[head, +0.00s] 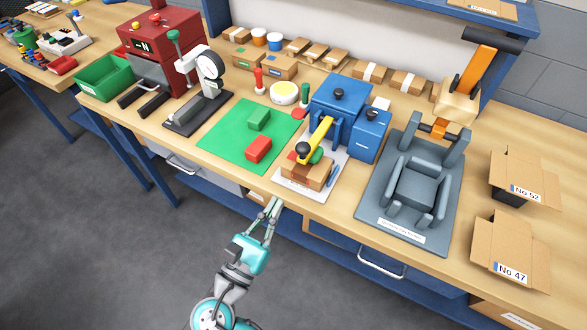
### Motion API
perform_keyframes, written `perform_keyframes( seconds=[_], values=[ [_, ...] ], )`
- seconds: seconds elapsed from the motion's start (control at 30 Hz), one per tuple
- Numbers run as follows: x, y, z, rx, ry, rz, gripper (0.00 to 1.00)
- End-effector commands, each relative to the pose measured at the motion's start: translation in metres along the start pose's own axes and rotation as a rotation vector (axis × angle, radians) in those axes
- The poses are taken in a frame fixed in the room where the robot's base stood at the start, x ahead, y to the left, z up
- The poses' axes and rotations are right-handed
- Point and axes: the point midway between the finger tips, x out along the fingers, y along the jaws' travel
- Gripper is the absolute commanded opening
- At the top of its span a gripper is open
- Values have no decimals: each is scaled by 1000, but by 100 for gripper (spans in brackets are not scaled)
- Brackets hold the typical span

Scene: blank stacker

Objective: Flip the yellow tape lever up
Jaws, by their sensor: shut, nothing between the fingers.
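The yellow tape lever (321,132) is on the blue machine (342,98) at the middle of the bench. It slopes down toward the front left and ends in a black knob (303,149). The knob is low, over a brown cardboard box (306,174) and beside a green round part (316,157). The box sits on a white base plate (288,186). My gripper (274,203) is shut and empty near the bench's front edge, in front of and a little left of the plate, apart from the lever.
A green mat (222,147) with a green block (259,118) and a red block (258,149) lies left of the machine. A grey fixture (417,195) with an orange-handled arm (477,62) stands to the right. Open cartons (510,252) are at the far right.

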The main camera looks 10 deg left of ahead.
Motion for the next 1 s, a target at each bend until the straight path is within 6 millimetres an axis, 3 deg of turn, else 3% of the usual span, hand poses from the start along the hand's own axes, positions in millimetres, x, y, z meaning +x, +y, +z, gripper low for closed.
perform_keyframes(
  seconds=[0.17,0.63,1.0],
  values=[
    [12,0,0,1,0,-3,0],
    [85,-1,0,1,0,-3,0],
    [100,0,0,1,1,0,0]
  ],
)
